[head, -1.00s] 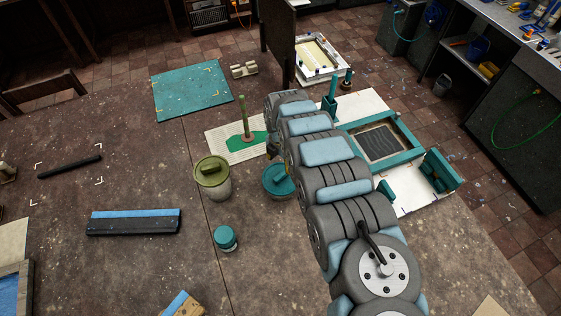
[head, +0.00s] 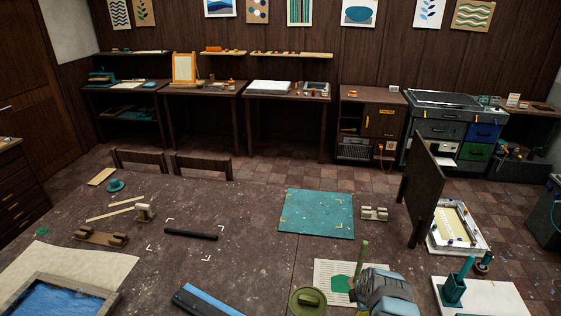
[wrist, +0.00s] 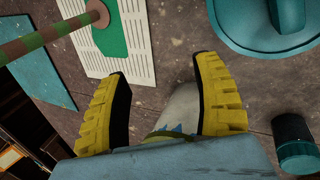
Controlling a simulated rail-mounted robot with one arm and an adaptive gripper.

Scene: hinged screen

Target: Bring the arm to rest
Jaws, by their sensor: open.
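My gripper (wrist: 163,66) shows in the wrist view with its two yellow ribbed fingers wide apart. Part of a pale jar (wrist: 182,108) with blue drips shows between and behind the fingers; the gripper body hides the rest, and I see no grip on it. In the head view only a grey-blue piece of my arm shows at the bottom edge, right of centre; I cannot make out the fingers there.
An upright striped post (head: 364,256) stands close to my arm, on a green patch on a white slatted plate (head: 322,270). An olive-lidded jar (head: 307,300) is just left of my arm. A teal lidded pot (wrist: 265,22) and a small teal-capped jar (wrist: 292,130) lie right of the fingers.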

